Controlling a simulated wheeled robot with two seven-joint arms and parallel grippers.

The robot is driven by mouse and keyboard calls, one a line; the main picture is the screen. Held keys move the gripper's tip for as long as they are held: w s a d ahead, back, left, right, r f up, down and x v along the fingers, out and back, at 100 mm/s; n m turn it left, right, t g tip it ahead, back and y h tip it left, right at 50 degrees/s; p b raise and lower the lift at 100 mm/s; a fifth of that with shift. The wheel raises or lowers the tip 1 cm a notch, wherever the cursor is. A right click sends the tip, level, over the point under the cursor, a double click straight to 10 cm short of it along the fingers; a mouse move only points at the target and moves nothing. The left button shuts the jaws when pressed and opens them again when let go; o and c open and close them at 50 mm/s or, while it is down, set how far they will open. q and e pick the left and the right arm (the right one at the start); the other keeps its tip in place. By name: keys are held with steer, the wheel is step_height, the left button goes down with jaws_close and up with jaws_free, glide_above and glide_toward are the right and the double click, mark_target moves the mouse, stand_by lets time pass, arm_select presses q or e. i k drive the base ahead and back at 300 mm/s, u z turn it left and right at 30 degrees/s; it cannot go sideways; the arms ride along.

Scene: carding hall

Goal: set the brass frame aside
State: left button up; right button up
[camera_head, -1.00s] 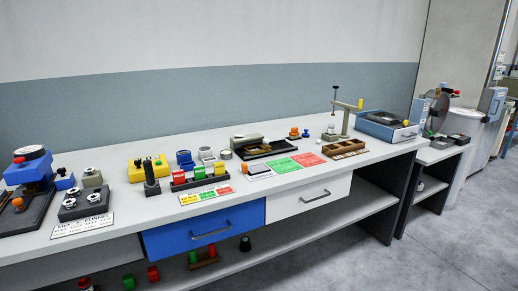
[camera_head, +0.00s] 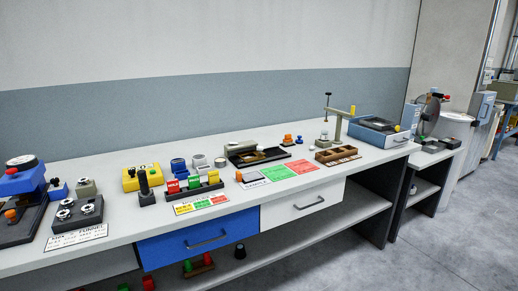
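I cannot pick out a brass frame with certainty at this size. A black tray (camera_head: 283,153) with a brownish inside sits at the back middle of the long bench (camera_head: 125,222), with a grey-beige piece (camera_head: 239,146) at its back left. A blue box (camera_head: 373,135) with a dark framed top stands at the bench's right end. Neither of my grippers shows in the view.
A wooden compartment box (camera_head: 337,155), a small stand (camera_head: 338,125) and a green-and-red card (camera_head: 291,172) lie right of middle. A yellow block (camera_head: 144,177) and a black dial plate (camera_head: 75,216) stand left. Blue (camera_head: 198,240) and white (camera_head: 303,205) drawers are shut. Floor (camera_head: 420,245) is clear at right.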

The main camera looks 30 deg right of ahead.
mark_target(260, 154)
steer(key=z, duration=0.5)
steer(key=i, duration=0.45)
steer(key=z, duration=0.7)
steer(key=i, duration=0.75)
steer(key=u, duration=0.25)
